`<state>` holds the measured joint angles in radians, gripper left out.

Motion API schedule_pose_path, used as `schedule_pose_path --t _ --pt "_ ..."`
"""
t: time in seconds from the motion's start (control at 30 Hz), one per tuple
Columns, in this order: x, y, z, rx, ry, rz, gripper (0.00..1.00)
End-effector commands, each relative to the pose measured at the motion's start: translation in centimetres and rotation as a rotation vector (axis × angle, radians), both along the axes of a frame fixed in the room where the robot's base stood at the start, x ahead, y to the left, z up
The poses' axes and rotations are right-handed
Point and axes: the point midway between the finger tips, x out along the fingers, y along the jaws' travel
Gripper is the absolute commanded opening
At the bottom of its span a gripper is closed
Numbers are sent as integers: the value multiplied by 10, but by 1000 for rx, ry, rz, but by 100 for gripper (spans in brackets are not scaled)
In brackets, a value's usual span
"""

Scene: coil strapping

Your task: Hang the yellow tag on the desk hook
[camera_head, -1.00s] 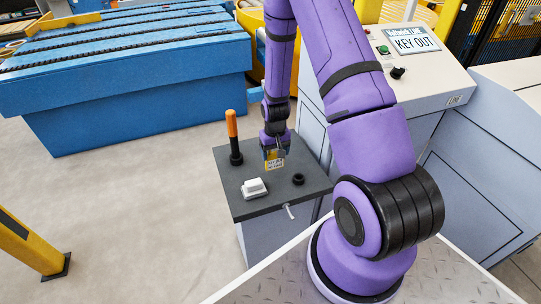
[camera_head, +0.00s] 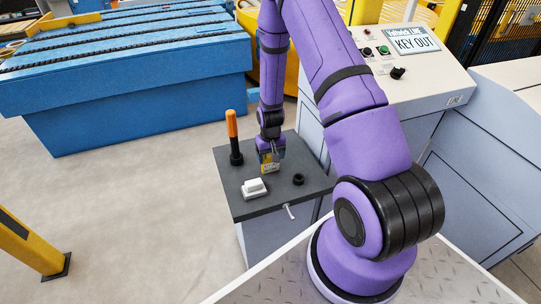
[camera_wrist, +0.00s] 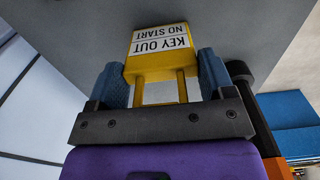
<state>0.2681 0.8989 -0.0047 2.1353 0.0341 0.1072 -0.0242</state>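The yellow tag (camera_head: 270,168) hangs below my gripper (camera_head: 269,155), over the dark top of a small grey desk (camera_head: 305,183). In the wrist view, the tag (camera_wrist: 160,66) has a white label reading "KEY OUT NO START" and sits between the two blue fingers of my gripper (camera_wrist: 161,85), which is shut on it. The desk hook (camera_head: 289,211) is a small pale peg at the desk's front edge, nearer the camera and to the right of the tag. The hook is not recognisable in the wrist view.
An orange-handled tool (camera_head: 232,130) stands upright left of my gripper. A control console (camera_head: 400,75) with a "KEY OUT" screen stands behind right. Floor left of the desk is clear.

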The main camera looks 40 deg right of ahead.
Motion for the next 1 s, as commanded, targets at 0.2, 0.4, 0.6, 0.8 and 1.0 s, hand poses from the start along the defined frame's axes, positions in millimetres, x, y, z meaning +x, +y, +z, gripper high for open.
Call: schedule_pose_path --t 0.2,0.4,0.6,0.8,1.0 --pt "0 0 0 0 0 0 99" --pt "0 0 0 0 0 0 99" --pt "1 0 20 -1 -3 0 99" --pt "2 1 55 -1 -4 0 99" --pt "1 1 86 -1 -3 0 99"
